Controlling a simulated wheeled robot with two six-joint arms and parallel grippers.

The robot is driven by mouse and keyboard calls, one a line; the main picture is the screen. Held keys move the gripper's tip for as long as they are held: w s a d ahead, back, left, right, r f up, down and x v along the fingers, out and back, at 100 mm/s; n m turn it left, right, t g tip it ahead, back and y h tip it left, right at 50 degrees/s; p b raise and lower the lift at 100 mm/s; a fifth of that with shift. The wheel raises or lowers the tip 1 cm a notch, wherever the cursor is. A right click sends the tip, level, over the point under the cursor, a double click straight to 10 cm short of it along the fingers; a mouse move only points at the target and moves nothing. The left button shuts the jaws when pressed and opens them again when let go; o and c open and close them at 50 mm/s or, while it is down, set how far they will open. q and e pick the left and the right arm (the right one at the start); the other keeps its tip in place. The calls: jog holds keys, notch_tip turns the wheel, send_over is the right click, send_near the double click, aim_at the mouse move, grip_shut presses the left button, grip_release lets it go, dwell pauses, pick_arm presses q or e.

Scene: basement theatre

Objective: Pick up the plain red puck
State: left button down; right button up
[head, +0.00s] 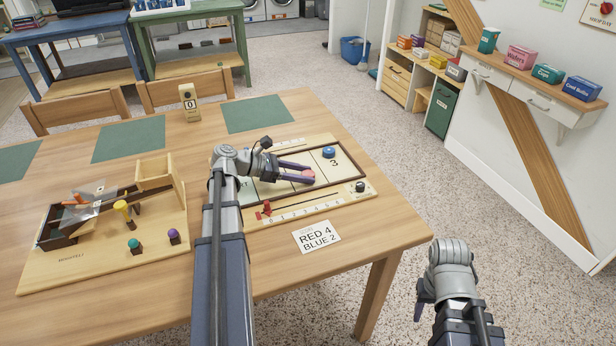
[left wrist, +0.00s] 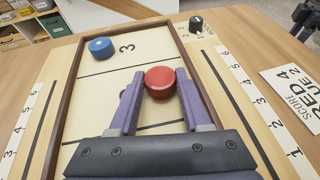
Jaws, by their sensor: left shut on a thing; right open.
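The plain red puck (left wrist: 160,82) is between the fingertips of my left gripper (left wrist: 158,90) over the shuffleboard-style game board. In the head view the puck (head: 308,174) shows as a small red patch at the fingertips of my left gripper (head: 298,172). The left gripper is shut on the puck; I cannot tell whether it is clear of the board. A blue puck (left wrist: 101,47) lies farther up the board in the zone marked 3, and it also shows in the head view (head: 328,152). My right gripper (head: 423,300) is off the table at lower right, partly seen.
The board's dark rim (head: 352,165) surrounds the pucks. A score card (head: 317,237) reading RED 4, BLUE 2 lies in front. A wooden marble toy (head: 120,240) stands left of my left arm. Green mats (head: 258,114) lie farther back.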

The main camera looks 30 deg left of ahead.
aim_at(303, 174)
pick_arm(q)
jog(key=shift+r, duration=0.15)
notch_tip(303, 174, up, 10)
jog(key=p, duration=1)
